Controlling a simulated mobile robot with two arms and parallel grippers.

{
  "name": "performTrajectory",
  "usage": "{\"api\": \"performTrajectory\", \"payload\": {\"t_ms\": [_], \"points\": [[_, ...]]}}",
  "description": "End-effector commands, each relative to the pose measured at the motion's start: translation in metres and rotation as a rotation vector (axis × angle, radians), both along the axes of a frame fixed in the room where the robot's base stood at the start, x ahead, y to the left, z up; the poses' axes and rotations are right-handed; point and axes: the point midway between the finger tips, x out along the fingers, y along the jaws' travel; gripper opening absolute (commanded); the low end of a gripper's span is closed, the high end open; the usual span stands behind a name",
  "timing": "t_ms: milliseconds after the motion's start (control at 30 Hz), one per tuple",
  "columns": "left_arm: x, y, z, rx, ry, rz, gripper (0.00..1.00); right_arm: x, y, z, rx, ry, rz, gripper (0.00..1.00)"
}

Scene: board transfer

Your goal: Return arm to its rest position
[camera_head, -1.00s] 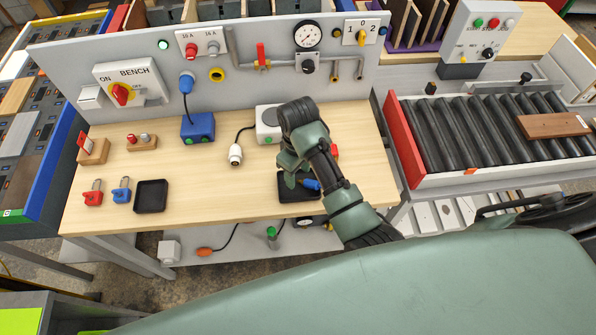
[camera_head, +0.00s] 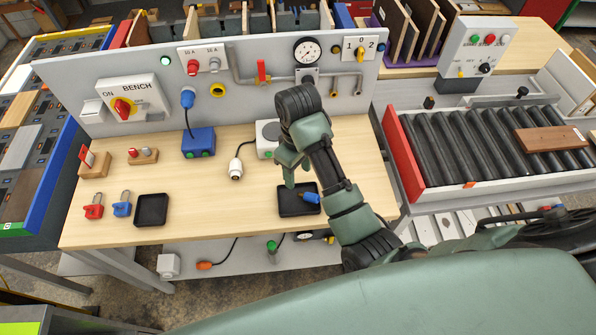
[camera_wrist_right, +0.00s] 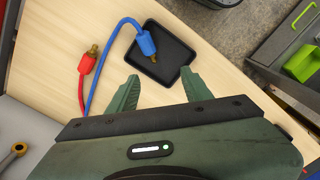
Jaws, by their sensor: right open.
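My right gripper (camera_head: 290,176) is open and empty above the wooden bench top (camera_head: 215,190); its fingers also show apart in the wrist view (camera_wrist_right: 160,92). My right arm (camera_head: 325,170) reaches over the right part of the bench. A black tray (camera_head: 290,205) lies just in front of the gripper. A blue-cabled plug (camera_head: 308,197) rests in the tray. In the wrist view the blue plug (camera_wrist_right: 146,42) lies with its brass tip over the tray (camera_wrist_right: 172,66). A red plug (camera_wrist_right: 86,64) lies on the wood beside it. My left gripper is out of view.
The grey panel (camera_head: 225,100) with switches and a gauge (camera_head: 307,50) stands behind the bench. A roller conveyor (camera_head: 470,145) with a wooden board (camera_head: 550,139) is at the right. Padlocks (camera_head: 94,206), a second tray (camera_head: 151,210) and a blue box (camera_head: 198,142) occupy the left of the bench.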

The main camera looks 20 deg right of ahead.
Motion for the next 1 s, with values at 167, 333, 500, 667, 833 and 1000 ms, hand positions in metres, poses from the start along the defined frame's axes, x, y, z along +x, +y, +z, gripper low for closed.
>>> {"api": "performTrajectory", "payload": {"t_ms": [167,333,500,667,833,1000], "points": [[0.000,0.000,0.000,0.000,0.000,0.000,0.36,0.000,0.000,0.000,0.000,0.000,0.000,0.50],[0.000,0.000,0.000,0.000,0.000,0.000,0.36,0.000,0.000,0.000,0.000,0.000,0.000,0.50],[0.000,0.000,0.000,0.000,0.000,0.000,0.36,-0.012,-0.005,-0.010,0.000,-0.012,-0.024,0.50],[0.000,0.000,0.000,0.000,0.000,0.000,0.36,-0.061,-0.022,-0.036,-0.001,-0.073,-0.122,0.50],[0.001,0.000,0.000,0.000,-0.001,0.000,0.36,-0.120,-0.038,-0.044,0.012,-0.163,-0.231,0.50],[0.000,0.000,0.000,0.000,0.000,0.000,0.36,-0.156,-0.044,-0.038,0.028,-0.218,-0.289,0.50]]}}
